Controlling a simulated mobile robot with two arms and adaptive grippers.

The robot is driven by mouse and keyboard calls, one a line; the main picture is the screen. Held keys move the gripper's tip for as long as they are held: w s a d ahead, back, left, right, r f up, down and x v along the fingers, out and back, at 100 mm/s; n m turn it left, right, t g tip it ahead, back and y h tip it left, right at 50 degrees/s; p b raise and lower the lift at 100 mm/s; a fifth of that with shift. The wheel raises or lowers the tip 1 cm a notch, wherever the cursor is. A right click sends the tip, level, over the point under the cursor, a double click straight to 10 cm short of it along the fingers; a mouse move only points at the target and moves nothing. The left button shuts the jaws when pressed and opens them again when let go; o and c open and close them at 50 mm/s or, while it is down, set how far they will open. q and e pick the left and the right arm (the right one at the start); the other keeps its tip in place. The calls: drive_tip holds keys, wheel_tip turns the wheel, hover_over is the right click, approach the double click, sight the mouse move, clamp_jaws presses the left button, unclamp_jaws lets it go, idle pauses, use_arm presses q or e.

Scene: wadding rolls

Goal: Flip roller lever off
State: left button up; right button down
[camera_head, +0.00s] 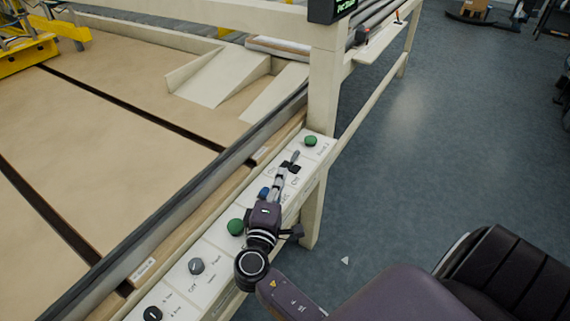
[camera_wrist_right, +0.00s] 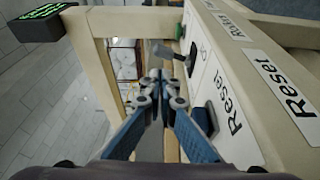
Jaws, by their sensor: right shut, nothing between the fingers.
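The roller lever (camera_head: 295,156) is a small grey lever on the pale control panel (camera_head: 215,250). It also shows in the right wrist view (camera_wrist_right: 166,50), sticking out from the panel face just beyond my fingertips. My right gripper (camera_head: 289,168) is over the panel, with its fingers together and nothing between them. In the right wrist view, its fingertips (camera_wrist_right: 160,86) point toward the lever; I cannot tell whether they touch it. The gripper partly covers the lever's base in the head view. My left gripper is not in view.
A green button (camera_head: 310,141) is beyond the lever. A frame post (camera_head: 323,85) rises at the panel's far end. Open floor (camera_head: 440,150) lies right.

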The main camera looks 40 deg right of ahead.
drive_tip(key=v, duration=0.5)
drive_tip(key=shift+a, duration=0.35)
